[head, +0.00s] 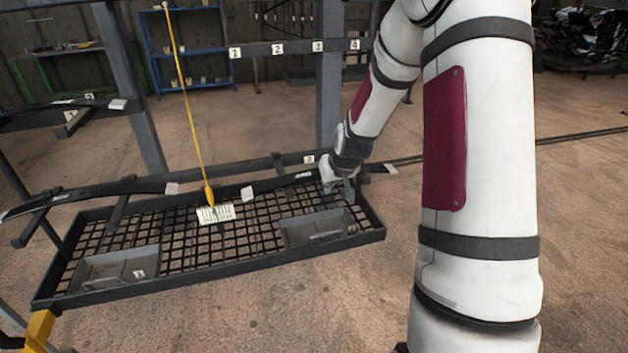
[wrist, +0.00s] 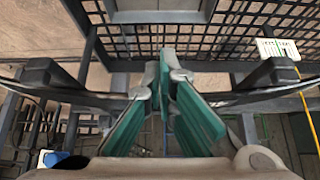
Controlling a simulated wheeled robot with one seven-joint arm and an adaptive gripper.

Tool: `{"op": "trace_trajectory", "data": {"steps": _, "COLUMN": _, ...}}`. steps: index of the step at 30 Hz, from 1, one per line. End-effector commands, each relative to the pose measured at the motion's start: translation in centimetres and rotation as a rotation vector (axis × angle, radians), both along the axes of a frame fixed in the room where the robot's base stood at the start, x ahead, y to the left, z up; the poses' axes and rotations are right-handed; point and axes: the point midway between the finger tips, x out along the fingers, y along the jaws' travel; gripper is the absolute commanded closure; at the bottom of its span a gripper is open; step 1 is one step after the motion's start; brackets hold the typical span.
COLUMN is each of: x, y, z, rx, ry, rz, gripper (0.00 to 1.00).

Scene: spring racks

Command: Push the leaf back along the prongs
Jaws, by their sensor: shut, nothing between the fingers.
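The leaf (head: 275,184) is a long, dark, slightly curved bar lying across the prongs of the low rack, with pale tags on it. In the wrist view the leaf (wrist: 70,92) runs left to right across the picture, past a dark upright prong tip (wrist: 42,70) at the left and another (wrist: 280,68) at the right. My gripper (head: 340,188) is at the right part of the rack. In the wrist view its green-padded fingers (wrist: 163,72) are shut and empty, and hide the leaf's middle. I cannot tell whether they touch it.
A grid tray (head: 375,238) with shallow grey bins (head: 318,228) lies below the leaf. A yellow plumb line (head: 185,85) hangs over a white scale card (head: 215,213) left of my gripper. A numbered rail (head: 300,47) and rack post (head: 331,80) stand behind.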

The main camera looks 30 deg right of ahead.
Motion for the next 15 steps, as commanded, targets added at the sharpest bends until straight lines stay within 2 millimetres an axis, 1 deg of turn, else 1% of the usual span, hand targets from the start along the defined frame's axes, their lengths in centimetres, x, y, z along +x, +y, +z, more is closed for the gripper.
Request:
{"op": "trace_trajectory", "data": {"steps": 1, "x": 0.4, "y": -0.1, "z": 0.1, "rx": -0.002, "ry": -0.005, "rz": -0.001, "gripper": 1.00}}
{"op": "trace_trajectory", "data": {"steps": 15, "x": 2.0, "y": -0.6, "z": 0.2, "rx": -0.003, "ry": -0.005, "rz": 0.000, "gripper": 1.00}}
